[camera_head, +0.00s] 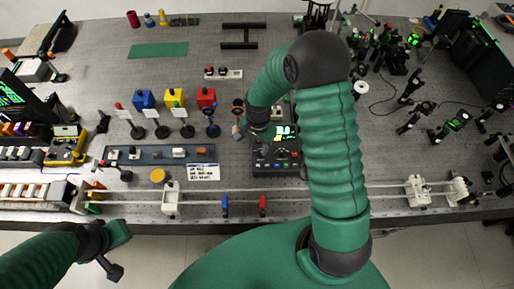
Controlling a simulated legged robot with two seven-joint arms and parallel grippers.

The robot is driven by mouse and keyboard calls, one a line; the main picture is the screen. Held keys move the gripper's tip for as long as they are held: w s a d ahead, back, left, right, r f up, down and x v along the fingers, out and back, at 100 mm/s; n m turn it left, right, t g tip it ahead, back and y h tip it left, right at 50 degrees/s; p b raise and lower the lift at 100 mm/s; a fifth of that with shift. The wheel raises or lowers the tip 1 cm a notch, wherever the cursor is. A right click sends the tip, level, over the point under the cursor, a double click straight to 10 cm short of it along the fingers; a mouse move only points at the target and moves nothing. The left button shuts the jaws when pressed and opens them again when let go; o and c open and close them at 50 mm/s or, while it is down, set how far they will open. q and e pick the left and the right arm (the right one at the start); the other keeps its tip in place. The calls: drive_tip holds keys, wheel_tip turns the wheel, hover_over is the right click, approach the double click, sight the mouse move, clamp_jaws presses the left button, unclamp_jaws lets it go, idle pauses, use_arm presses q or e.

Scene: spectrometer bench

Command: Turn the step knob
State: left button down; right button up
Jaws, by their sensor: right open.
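A dark control box (275,170) with a lit green screen (286,132) stands in the middle of the bench near its front edge. Small knobs and buttons sit on its face below the screen; they are too small to tell which is the step knob. My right arm reaches up and bends back down, so my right gripper (247,130) is at the upper left of the box, beside the screen. It is open and seems to hold nothing; its wrist hides part of the box's top. My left gripper (113,251) is low at the left, off the bench front, away from the box.
A white label card (203,172) and a grey tray of small parts (130,155) lie left of the box. A rail (325,196) with carriages runs along the front. Red, yellow and blue blocks (174,97) stand behind. Optics mounts fill the right side.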

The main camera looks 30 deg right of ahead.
drive_tip(key=f, duration=0.1)
drive_tip(key=d+f, duration=0.1)
drive_tip(key=f, duration=0.1)
drive_tip(key=shift+s+d, duration=0.3)
drive_tip(key=shift+s, duration=0.05)
drive_tip(key=shift+s+r, duration=0.1)
drive_tip(key=shift+s, duration=0.1)
drive_tip(key=shift+a, duration=0.5)
drive_tip(key=shift+c, duration=0.2)
drive_tip(key=shift+w+a, duration=0.3)
drive_tip(key=c, duration=0.5)
drive_tip(key=shift+c, duration=1.1)
drive_tip(key=shift+s+d+r, duration=0.1)
clamp_jaws()
use_arm(q)
drive_tip(key=shift+s+d+r, duration=0.45)
drive_tip(key=shift+s+r, duration=0.05)
drive_tip(key=shift+s, duration=0.05)
use_arm(e)
drive_tip(key=shift+d, duration=0.3)
